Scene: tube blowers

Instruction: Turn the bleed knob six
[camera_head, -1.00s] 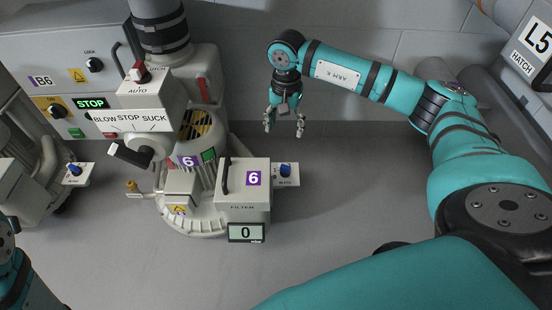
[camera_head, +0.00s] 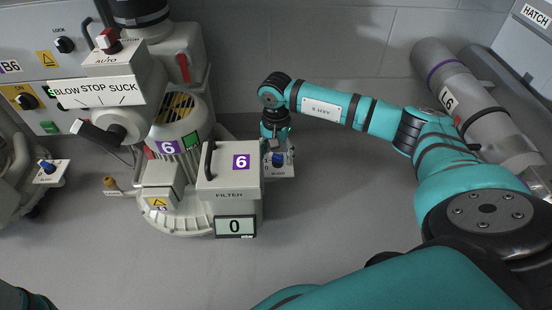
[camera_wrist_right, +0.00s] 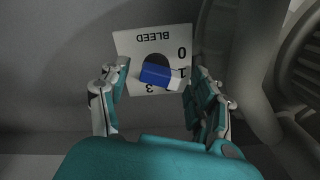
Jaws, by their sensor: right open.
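The blue bleed knob of unit six (camera_head: 277,160) sits on a small white plate (camera_head: 284,171) at the right side of the filter box marked 6 (camera_head: 228,178). In the right wrist view the knob (camera_wrist_right: 158,75) stands on the plate lettered BLEED (camera_wrist_right: 125,42), with digits 0, 1 and 3 readable. My right gripper (camera_head: 276,146) is over the knob in the head view. In the wrist view its open fingers (camera_wrist_right: 160,88) stand on either side of the knob, with gaps showing. My left gripper is not in view.
The filter box's display reads 0 (camera_head: 235,226). A lever (camera_head: 95,132) sits under the BLOW STOP SUCK plate (camera_head: 97,91). Another blue knob (camera_head: 46,166) stands on a neighbouring unit at the left.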

